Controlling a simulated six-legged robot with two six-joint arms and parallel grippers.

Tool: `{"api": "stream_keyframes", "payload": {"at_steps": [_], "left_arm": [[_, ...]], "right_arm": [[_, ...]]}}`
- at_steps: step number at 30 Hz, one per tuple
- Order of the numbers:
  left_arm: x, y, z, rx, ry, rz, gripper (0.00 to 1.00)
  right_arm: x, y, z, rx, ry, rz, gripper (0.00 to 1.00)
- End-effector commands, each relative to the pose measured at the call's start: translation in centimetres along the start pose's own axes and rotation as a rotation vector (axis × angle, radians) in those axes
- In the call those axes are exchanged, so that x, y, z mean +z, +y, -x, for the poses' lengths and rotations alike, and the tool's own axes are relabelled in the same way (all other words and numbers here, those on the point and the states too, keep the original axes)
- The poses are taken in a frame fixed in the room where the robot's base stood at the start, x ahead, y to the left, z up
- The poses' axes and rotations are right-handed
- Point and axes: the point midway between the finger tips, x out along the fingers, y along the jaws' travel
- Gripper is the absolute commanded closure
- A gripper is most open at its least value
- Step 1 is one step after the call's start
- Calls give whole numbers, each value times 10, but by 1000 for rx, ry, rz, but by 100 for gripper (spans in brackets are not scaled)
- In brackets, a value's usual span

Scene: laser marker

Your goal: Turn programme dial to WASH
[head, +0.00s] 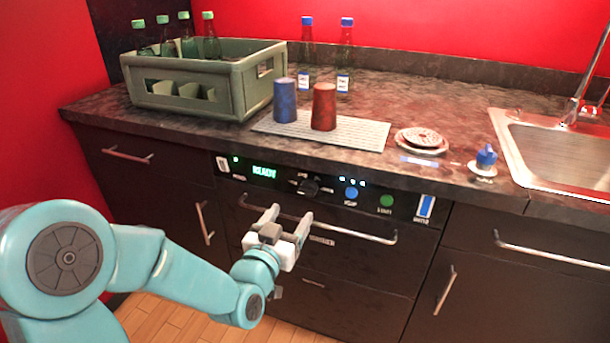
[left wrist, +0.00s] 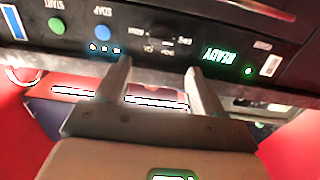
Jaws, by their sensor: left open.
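The programme dial (head: 309,187) is a dark round knob on the black control panel, between the green READY display (head: 264,171) and the blue button (head: 351,193). Small white labels surround it, too small to read surely. My left gripper (head: 289,213) is open and empty, in front of the panel, below and slightly left of the dial in the head view. In the left wrist view the picture is upside down; the dial (left wrist: 160,44) lies beyond and between the open fingers (left wrist: 157,69), apart from them. My right gripper is not in view.
A horizontal handle (head: 350,235) runs below the panel near my gripper. A green START button (head: 387,201) is to the right. On the counter are a bottle crate (head: 190,101), a blue cup (head: 285,101), a red cup (head: 323,108) and a sink (head: 550,150).

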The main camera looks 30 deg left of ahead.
Motion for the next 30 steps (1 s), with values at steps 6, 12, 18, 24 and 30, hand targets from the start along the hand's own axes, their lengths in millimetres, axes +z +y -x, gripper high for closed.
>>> {"api": "stream_keyframes", "payload": {"at_steps": [6, 12, 18, 24, 30], "left_arm": [[1, 0, -40, 1, 2, 0, 32], [2, 0, -77, 0, 0, 0, 32], [2, 0, -94, 0, 0, 0, 32], [2, 0, -96, 0, 0, 0, 32], [1, 0, -96, 0, 0, 0, 68]], "right_arm": [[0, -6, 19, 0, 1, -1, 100], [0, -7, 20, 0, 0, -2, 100], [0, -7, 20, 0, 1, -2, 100], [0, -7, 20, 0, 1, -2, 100], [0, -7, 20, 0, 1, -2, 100]]}}
